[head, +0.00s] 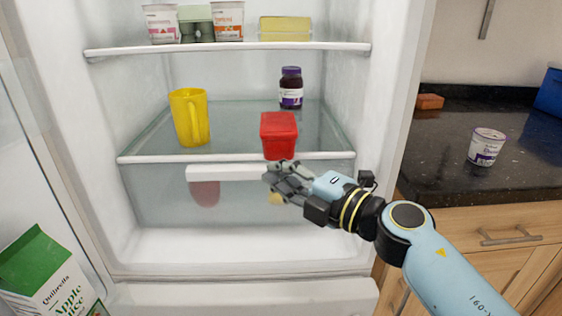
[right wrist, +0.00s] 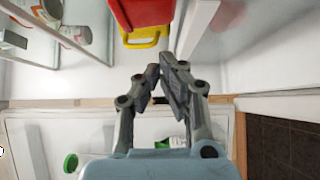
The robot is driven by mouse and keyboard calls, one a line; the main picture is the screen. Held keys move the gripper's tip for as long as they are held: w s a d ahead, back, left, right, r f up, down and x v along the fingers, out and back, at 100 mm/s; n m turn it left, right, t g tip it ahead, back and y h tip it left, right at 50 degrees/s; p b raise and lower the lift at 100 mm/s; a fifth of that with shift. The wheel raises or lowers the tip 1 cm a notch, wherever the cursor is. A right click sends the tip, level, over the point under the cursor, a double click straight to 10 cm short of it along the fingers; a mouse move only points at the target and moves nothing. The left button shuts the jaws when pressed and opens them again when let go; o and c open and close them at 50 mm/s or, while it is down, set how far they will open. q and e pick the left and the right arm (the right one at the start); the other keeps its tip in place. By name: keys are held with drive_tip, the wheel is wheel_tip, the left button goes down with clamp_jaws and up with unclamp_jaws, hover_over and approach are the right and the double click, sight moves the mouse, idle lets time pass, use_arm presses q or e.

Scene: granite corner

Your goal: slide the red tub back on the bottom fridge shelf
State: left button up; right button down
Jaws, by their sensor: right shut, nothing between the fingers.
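The red tub (head: 278,136) stands upright at the front edge of the bottom glass shelf (head: 150,158), right of its middle. Bare shelf shows behind the tub. My right gripper (head: 272,172) is shut and empty, just below and in front of the tub at the shelf's front edge. I cannot tell whether it touches the tub. In the right wrist view, the shut fingertips (right wrist: 163,68) point towards the red tub (right wrist: 145,12), which is cut off by the top edge. My left gripper is out of view.
A yellow jug (head: 190,118) stands left on the same shelf, and a purple-lidded jar (head: 291,88) stands farther back, behind the tub. The upper shelf (head: 225,48) holds several items. A juice carton (head: 45,275) is at lower left. A white cup (head: 486,147) stands on the dark counter.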

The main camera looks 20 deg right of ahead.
sight(279, 154)
drive_tip(key=w, duration=0.1)
drive_tip(key=w+d, duration=0.1)
drive_tip(key=w, duration=0.1)
drive_tip(key=shift+w+d, duration=0.15)
drive_tip(key=shift+w, duration=0.05)
drive_tip(key=w, duration=0.1)
drive_tip(key=w+d, duration=0.1)
drive_tip(key=w, duration=0.1)
drive_tip(key=shift+w, duration=0.2)
drive_tip(key=shift+s, duration=0.15)
idle(0.4)
